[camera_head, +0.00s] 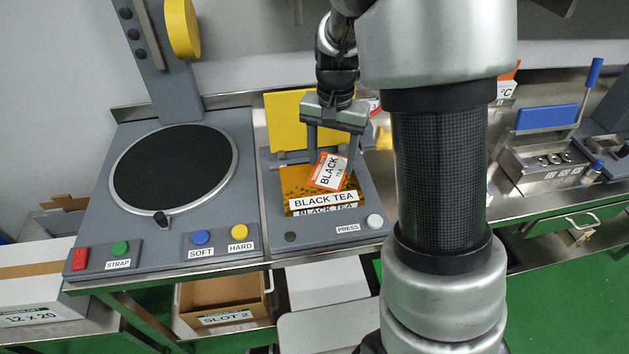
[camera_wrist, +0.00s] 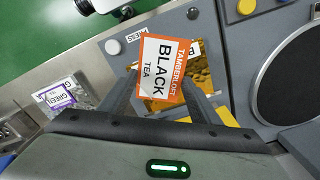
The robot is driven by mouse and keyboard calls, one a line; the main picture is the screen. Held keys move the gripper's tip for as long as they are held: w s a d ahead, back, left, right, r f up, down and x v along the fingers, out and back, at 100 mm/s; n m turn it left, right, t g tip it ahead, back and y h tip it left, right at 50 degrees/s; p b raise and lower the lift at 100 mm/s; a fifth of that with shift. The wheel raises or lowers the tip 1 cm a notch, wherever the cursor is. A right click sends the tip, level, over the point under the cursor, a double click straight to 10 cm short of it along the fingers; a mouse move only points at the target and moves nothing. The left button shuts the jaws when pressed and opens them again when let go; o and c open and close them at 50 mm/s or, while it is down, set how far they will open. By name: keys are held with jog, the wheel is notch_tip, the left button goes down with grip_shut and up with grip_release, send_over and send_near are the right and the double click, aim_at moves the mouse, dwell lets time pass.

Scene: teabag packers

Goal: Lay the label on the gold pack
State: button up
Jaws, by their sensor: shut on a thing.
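The label (camera_head: 329,172) is a white card with an orange border reading BLACK TEA. My gripper (camera_head: 331,158) is shut on it and holds it tilted over the gold pack (camera_head: 293,181). The gold pack lies flat on the grey press bed, partly covered from view by the label. In the wrist view the label (camera_wrist: 160,67) sits between the fingers of my gripper (camera_wrist: 160,82), turned a little, and the gold pack (camera_wrist: 201,70) shows beyond it. The head view does not clearly show whether label and pack touch.
A yellow press plate (camera_head: 287,118) stands upright behind the pack. A black round turntable (camera_head: 172,170) is left. A metal tray station (camera_head: 548,160) stands right.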

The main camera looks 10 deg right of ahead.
aim_at(326, 155)
jog(key=w+m, duration=0.1)
jog(key=m, duration=0.2)
jog(key=w+f+m, duration=0.1)
jog(key=m, duration=0.2)
jog(key=w+m, duration=0.2)
jog(key=m, duration=0.1)
jog(key=shift+w+a+f+m, duration=0.1)
jog(key=shift+a+f+m, duration=0.1)
jog(key=shift+m, duration=0.1)
jog(key=f+m, duration=0.2)
jog(key=f, duration=0.1)
jog(key=w+f+m, duration=0.1)
jog(key=f+m, duration=0.1)
jog(key=f, duration=0.2)
jog(key=f+m, duration=0.3)
jog(key=shift+w+d+f, duration=0.15)
jog(key=shift+w+f, duration=0.15)
jog(key=shift+w, duration=0.1)
jog(key=shift+f+b, duration=0.1)
jog(key=shift+b, duration=0.25)
jog(key=o, duration=1)
jog(key=shift+c, duration=0.2)
jog(key=shift+o, duration=0.2)
